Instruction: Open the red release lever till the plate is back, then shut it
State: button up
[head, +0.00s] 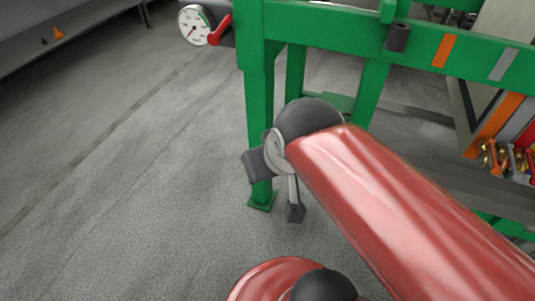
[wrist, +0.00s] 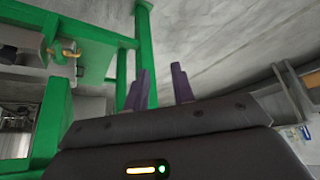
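A red lever (head: 220,29) sits at the top of the head view, beside a round white dial gauge (head: 194,26) and a dark block at the left end of the green frame (head: 330,22). My gripper shows in the wrist view (wrist: 160,72), its two dark fingers apart with nothing between them. In the head view the end of my arm hangs low by the green leg, well below the lever and not touching it. The lever is not made out in the wrist view. I cannot tell which part is the plate.
A green leg (head: 259,130) stands just behind my wrist. Brass and red fittings (head: 505,158) are at the right. A grey shelf (head: 65,40) with a small orange cone (head: 58,33) is at the far left. The floor at left is clear.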

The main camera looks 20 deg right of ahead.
jog(key=c, duration=0.5)
jog(key=shift+w+r, duration=0.25)
jog(key=shift+r, duration=0.05)
grip_shut()
jog(key=g+h, duration=0.2)
jog(key=h, duration=0.8)
send_near(222, 27)
jog(key=w+a+r+m+h, duration=0.2)
jog(key=a+m+h, duration=0.1)
jog(key=a, duration=0.4)
jog(key=s+f+b+x, duration=0.1)
jog(key=s+x, duration=0.1)
jog(key=x, duration=1)
jog(key=shift+w+d+f, duration=0.15)
jog(key=shift+d+f, duration=0.05)
jog(key=shift+d, duration=0.2)
